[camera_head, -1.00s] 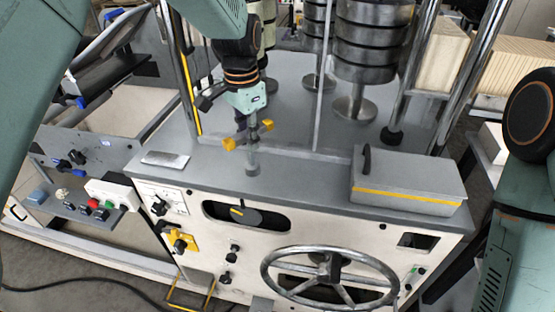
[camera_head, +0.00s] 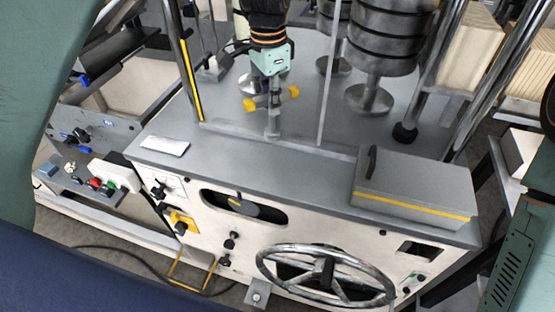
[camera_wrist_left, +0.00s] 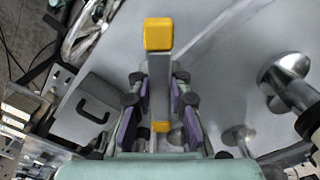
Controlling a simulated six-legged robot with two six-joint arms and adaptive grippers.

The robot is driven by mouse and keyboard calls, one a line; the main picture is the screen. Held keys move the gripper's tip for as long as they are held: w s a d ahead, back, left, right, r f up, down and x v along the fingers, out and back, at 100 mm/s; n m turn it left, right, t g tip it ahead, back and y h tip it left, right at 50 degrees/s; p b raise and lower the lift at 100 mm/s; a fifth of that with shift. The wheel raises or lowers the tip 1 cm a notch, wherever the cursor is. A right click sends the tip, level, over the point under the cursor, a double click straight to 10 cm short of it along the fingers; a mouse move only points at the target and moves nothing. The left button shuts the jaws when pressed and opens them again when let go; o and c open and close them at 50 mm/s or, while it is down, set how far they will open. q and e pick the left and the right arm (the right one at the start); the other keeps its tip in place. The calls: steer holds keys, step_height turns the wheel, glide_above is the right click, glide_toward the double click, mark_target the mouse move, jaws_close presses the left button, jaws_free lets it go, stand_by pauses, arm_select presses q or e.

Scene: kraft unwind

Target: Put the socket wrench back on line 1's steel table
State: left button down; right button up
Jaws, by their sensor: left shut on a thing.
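The socket wrench (camera_head: 273,123) has a grey shaft and a crossbar with yellow ends. My left gripper (camera_head: 271,86) is above the grey steel top (camera_head: 222,150) of the machine and is shut on the wrench, with the shaft hanging down roughly upright. I cannot tell whether its lower end touches the top. In the left wrist view, the grey bar of the wrench (camera_wrist_left: 159,78) with its yellow ends lies between the purple finger pads. My right gripper is out of view; part of my right arm shows at the right edge.
A grey box with a handle (camera_head: 415,185) sits at the right front of the top. A flat plate (camera_head: 165,146) lies at the left front. Stacked dark discs (camera_head: 385,40) and chrome posts stand behind. A handwheel (camera_head: 325,275) is on the front panel. The top's front middle is clear.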

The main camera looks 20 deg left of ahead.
mark_target(270, 131)
arm_select(q)
steer(key=shift+s, duration=0.1)
step_height(270, 131, down, 6)
steer(key=shift+a+f+p, duration=0.15)
steer(key=shift+f+p, duration=0.05)
steer(key=shift+p, duration=0.3)
steer(key=f, duration=0.3)
steer(key=shift+s+f+p, duration=0.1)
steer(key=shift+s+p, duration=0.15)
steer(key=shift+p, duration=0.05)
steer(key=shift+w+f, duration=0.2)
steer(key=shift+w, duration=0.05)
steer(key=c, duration=1.7)
jaws_free()
steer(key=o, duration=0.4)
steer(key=shift+s+r, duration=0.1)
steer(key=shift+s, duration=0.15)
steer(key=shift+w, duration=0.15)
